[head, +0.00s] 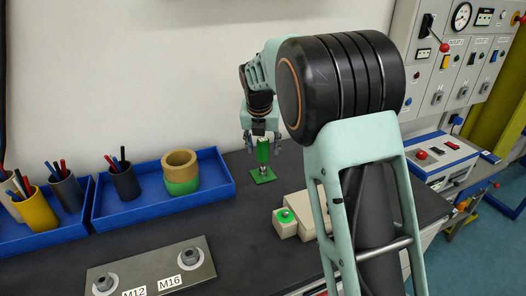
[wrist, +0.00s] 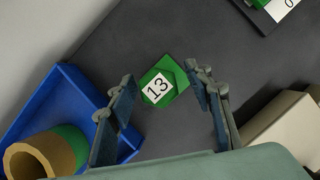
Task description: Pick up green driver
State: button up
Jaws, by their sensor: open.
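The green driver (head: 263,151) stands upright on a green square base (head: 264,176) on the dark bench. In the wrist view the driver's top (wrist: 157,87) carries a white label reading 13. My gripper (head: 262,137) is open and points down over the driver. In the wrist view the two fingers of my gripper (wrist: 163,84) lie left and right of the driver, with a gap on each side. Nothing is held. The driver's lower shaft is hidden in the wrist view.
A blue tray (head: 222,182) with a tan-and-green ring (head: 181,172) and pen cups stands to the left. A beige box with a green button (head: 286,217) is close at right. A metal plate marked M12 and M16 (head: 150,275) lies in front. Bench between is clear.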

grip_shut()
jog(key=shift+r, duration=0.1)
dwell(0.4)
